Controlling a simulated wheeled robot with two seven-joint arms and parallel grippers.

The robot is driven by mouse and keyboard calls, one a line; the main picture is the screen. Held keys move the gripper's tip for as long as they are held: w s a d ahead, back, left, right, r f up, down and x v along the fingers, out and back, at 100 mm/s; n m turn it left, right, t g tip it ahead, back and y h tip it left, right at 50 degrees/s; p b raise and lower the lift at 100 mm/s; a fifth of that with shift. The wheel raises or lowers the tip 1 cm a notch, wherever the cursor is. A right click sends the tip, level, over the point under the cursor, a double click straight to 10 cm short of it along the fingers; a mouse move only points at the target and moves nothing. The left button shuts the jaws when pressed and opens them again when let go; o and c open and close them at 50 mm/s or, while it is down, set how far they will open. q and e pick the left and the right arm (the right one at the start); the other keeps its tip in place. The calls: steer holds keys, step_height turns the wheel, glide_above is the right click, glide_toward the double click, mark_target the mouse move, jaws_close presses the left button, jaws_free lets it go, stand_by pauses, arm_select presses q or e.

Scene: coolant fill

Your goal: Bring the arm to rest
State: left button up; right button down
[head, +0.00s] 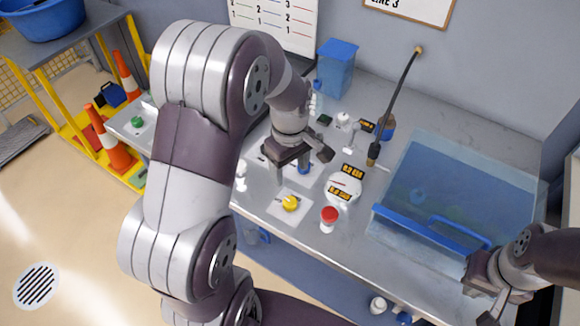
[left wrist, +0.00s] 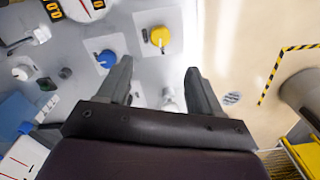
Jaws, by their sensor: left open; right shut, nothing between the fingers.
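My left arm rises through the middle of the head view. Its gripper (head: 297,158) hangs above the bench, over a blue knob (head: 305,168) on a white plate. In the left wrist view the two fingers of my left gripper (left wrist: 160,85) are spread apart with nothing between them. The blue knob (left wrist: 106,59) and a yellow knob (left wrist: 160,37) lie beyond the fingers there. The yellow knob (head: 290,203) also shows in the head view. My right gripper (head: 490,300) is at the lower right of the head view, in front of the clear blue tank, partly cut off; it is shut and empty.
A clear blue tank (head: 440,180) with a blue handle bar (head: 410,228) fills the bench's right side. A round gauge (head: 343,188), a red-capped bottle (head: 329,217) and a dark rod (head: 395,105) stand between. A blue bin (head: 336,68) is at the back. Orange cones (head: 118,155) stand left.

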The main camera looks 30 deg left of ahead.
stand_by(0.4)
arm_select(q)
steer(key=s+d+m+t, duration=0.1)
steer(key=s+d+m, duration=0.4)
steer(key=s+m, duration=0.4)
steer(key=r+m, duration=0.1)
steer(key=m, duration=0.3)
steer(key=shift+d, duration=0.15)
stand_by(1.2)
